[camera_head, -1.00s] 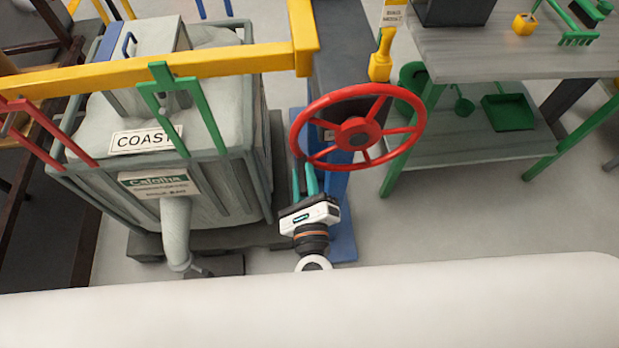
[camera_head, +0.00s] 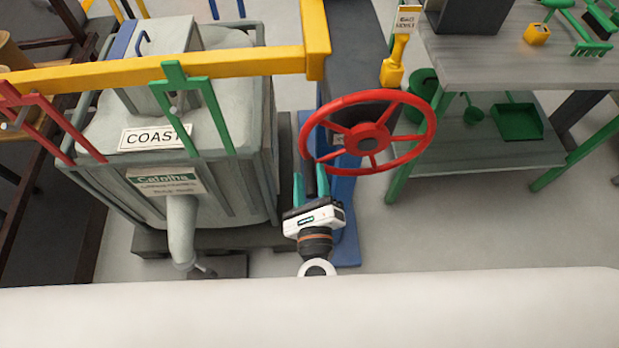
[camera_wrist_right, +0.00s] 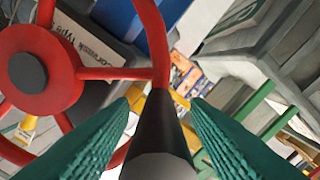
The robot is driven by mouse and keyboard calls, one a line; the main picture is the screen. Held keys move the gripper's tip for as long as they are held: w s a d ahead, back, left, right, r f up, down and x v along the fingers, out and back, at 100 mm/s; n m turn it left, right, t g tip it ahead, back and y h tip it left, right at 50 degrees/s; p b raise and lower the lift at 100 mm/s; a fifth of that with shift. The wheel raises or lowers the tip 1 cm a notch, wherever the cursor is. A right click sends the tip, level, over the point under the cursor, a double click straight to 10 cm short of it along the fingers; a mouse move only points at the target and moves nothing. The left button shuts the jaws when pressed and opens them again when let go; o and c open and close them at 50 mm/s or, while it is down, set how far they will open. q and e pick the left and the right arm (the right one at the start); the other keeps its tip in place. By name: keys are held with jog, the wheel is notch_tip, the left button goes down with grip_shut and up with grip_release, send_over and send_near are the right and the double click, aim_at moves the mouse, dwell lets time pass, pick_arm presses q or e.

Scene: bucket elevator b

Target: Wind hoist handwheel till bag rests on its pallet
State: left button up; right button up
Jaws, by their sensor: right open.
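The red handwheel (camera_head: 367,138) stands on a blue and dark hoist post (camera_head: 343,215). My right gripper (camera_head: 311,184) is just below the wheel's lower-left rim, fingers open. In the right wrist view a dark tapered handle (camera_wrist_right: 156,130) stands out from the red rim, between my green fingers (camera_wrist_right: 160,108). The gap on both sides shows; the handle is not clamped. The grey bag (camera_head: 215,190), marked COAST, is inside a grey frame under a yellow beam (camera_head: 170,68). The dark pallet (camera_head: 215,240) is below it; whether they touch cannot be told. My left gripper is out of view.
A grey-topped table (camera_head: 520,60) with green legs stands at the right, holding green tools and a yellow pot (camera_head: 536,34). A yellow tagged handle (camera_head: 394,68) is behind the wheel. Green and red brackets hang from the beam. Floor right of the post is clear.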

jog(key=s+b, duration=0.3)
jog(key=s, duration=0.9)
jog(key=shift+d+b, duration=0.15)
jog(key=shift+b, duration=0.2)
jog(key=shift+f, duration=0.1)
notch_tip(320, 180, down, 17)
jog(key=a+n+g+y, duration=0.2)
jog(key=n+g+y, duration=0.15)
jog(key=n, duration=0.85)
jog(key=s+d+f+n+g, duration=0.25)
jog(key=f+n, duration=0.25)
jog(key=f, duration=0.4)
jog(key=s+d+f+n+g, duration=0.2)
jog(key=d+f+n, duration=0.15)
jog(key=f, duration=0.45)
jog(key=s+d+f+n+g+h, duration=0.4)
jog(key=s+d+f+n+g, duration=0.5)
jog(key=s+d+f, duration=0.6)
jog(key=d+f+n, duration=0.1)
jog(key=d, duration=0.1)
jog(key=shift+d+f, duration=0.35)
jog(key=shift+d, duration=0.05)
